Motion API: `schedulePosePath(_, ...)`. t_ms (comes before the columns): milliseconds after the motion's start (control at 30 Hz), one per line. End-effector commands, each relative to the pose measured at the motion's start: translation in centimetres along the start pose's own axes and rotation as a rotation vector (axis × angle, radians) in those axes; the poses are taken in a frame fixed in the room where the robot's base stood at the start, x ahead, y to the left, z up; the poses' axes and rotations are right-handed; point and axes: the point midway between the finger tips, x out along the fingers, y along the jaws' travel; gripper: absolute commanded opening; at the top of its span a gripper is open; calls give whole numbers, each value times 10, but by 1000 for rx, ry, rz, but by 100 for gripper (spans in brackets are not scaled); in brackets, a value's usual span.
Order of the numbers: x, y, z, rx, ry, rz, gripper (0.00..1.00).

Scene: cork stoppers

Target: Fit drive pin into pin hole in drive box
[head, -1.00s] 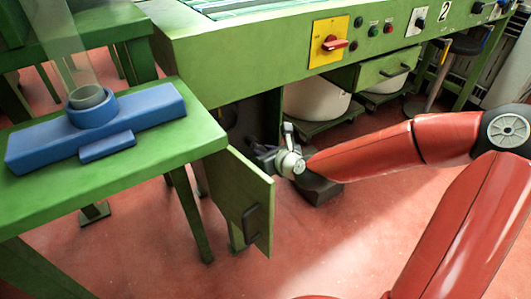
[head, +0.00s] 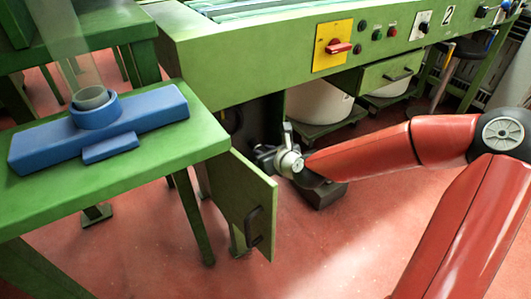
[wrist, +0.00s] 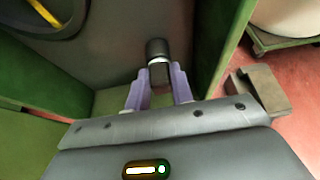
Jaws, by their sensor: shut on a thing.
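My gripper (head: 262,153) is at the open compartment under the green machine, which I take to be the drive box. In the wrist view its two pale purple fingers (wrist: 158,88) are shut on a dark cylindrical pin with a light band, the drive pin (wrist: 156,50). The pin points away from the gripper into the compartment. The compartment's green inner wall (wrist: 208,45) is close to the right of the pin. I cannot make out the pin hole, nor whether the pin touches anything.
The compartment's green door (head: 240,200) stands open left of my arm. A dark wheel with a yellow bar (wrist: 45,12) is at the wrist view's upper left. A grey block (head: 322,192) is on the floor below my gripper. A green table (head: 195,145) holds a blue fixture (head: 40,150).

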Motion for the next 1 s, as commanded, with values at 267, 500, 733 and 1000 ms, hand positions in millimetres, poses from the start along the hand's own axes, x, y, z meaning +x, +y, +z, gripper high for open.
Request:
schedulePosePath(267, 0, 0, 0, 0, 1, 1, 48)
schedulePosePath(500, -1, 0, 0, 1, 1, 0, 48)
schedulePosePath(733, -27, -1, 1, 1, 2, -2, 48)
schedulePosePath(1000, -66, -1, 1, 2, 2, -1, 48)
